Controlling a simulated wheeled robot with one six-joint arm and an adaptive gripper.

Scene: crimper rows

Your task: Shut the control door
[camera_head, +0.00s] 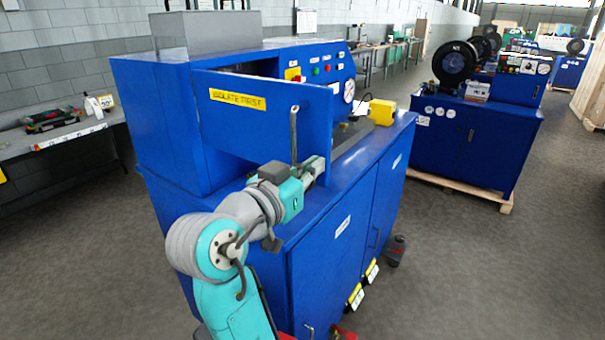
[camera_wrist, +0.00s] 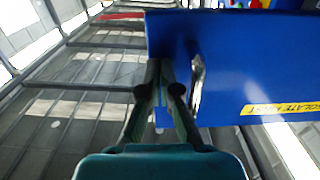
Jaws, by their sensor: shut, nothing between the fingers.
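The control door (camera_head: 262,125) is a blue panel with a yellow "ISOLATE FIRST" label (camera_head: 238,99). It stands open, swung out from the blue upper cabinet, with a dark gap behind its top edge. A grey vertical bar handle (camera_head: 294,135) is near its free right edge. The door fills the right of the wrist view (camera_wrist: 235,65), with its handle (camera_wrist: 197,85) just right of my fingers. My gripper (camera_head: 318,166) is shut and empty at the door's lower right corner, beside the handle. I cannot tell whether the fingers touch the door.
A control panel with buttons and a gauge (camera_head: 348,91) is behind the door. A yellow block (camera_head: 382,112) stands on the machine's top at right. A second blue machine (camera_head: 470,140) is farther right. A side table (camera_head: 60,137) is at left.

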